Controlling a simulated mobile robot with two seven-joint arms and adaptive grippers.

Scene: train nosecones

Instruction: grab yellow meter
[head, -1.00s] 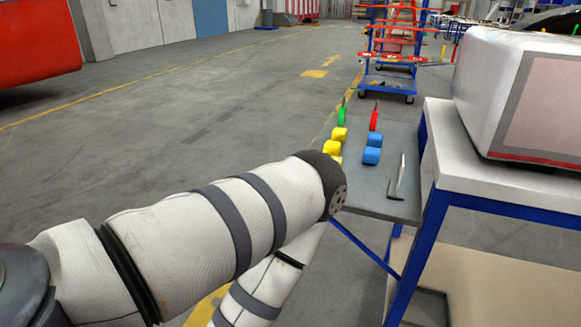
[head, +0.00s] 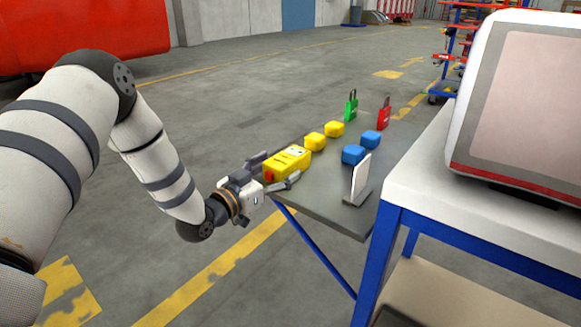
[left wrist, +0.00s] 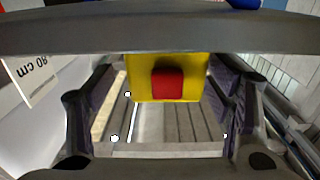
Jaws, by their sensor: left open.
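The yellow meter (head: 289,160), a box-shaped tool with a red piece on its near end, lies at the left near part of the grey table. My left gripper (head: 277,169) is open at the meter's near end, with one finger toward each long side. In the left wrist view the meter's yellow end (left wrist: 139,80) with its red square shows between the open fingers. A gap shows at the left finger; contact at the right cannot be told. My right gripper is not in view.
Two yellow blocks (head: 315,141) stand just behind the meter, with two blue blocks (head: 353,154) to the right. Green (head: 351,106) and red (head: 384,113) padlock-like items stand farther back. A pale upright plate (head: 361,178) stands right. A white-topped table (head: 440,185) borders the right side.

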